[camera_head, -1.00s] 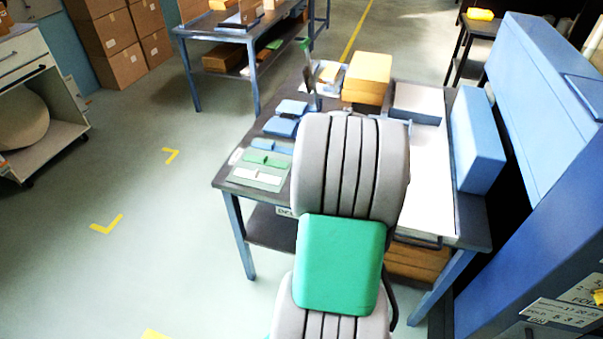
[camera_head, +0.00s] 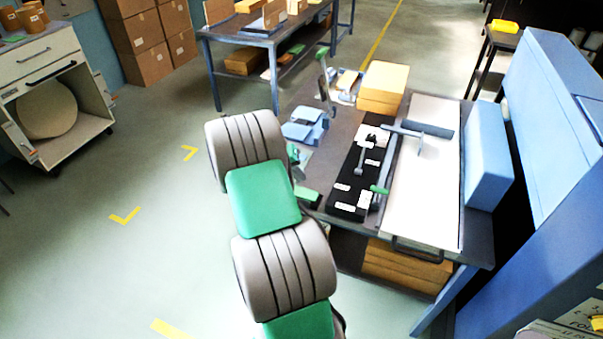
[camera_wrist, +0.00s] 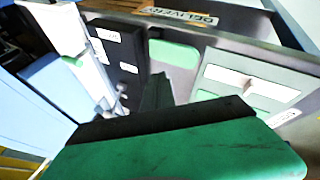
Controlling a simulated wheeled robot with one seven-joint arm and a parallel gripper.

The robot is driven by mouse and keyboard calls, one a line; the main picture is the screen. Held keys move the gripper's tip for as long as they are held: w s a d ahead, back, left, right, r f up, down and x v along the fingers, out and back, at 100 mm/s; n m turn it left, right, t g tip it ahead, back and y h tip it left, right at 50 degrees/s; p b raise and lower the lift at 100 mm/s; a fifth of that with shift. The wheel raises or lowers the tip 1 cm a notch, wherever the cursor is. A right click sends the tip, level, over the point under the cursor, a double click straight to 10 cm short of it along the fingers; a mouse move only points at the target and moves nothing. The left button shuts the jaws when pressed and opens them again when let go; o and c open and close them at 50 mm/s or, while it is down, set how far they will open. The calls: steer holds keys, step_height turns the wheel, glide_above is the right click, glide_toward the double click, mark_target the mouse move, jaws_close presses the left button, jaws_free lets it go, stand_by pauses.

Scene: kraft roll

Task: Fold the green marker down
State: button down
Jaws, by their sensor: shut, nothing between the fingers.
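Several green pieces show, and I cannot tell for sure which is the green marker. A green-topped upright piece (camera_head: 322,52) stands slightly tilted at the table's far left corner. A green-ended lever (camera_head: 378,189) lies beside the black labelled panel (camera_head: 350,195). A flat green piece (camera_head: 308,197) shows right of my arm. In the wrist view, a green patch (camera_wrist: 173,53) lies between the black panel and a pale mat (camera_wrist: 218,60). My gripper (camera_wrist: 157,92) is shut and empty, dark against the tabletop, apparently above it. In the head view my arm hides it.
A white bed (camera_head: 425,190) with a grey roller fills the table's right side. Yellow-tan boxes (camera_head: 383,85) stand at the back, blue blocks (camera_head: 305,125) at the left. A long blue box (camera_head: 487,155) borders the right. Floor left of the table is clear.

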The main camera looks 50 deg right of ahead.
steer(key=shift+f, duration=0.2)
steer(key=shift+s+d+f, duration=0.15)
steer(key=shift+s+d, duration=0.05)
steer(key=shift+s, duration=0.4)
steer(key=w+a+r, duration=0.6)
steer(key=w+r, duration=0.1)
steer(key=r, duration=0.1)
steer(key=shift+p, duration=0.45)
steer(key=shift+s, duration=0.1)
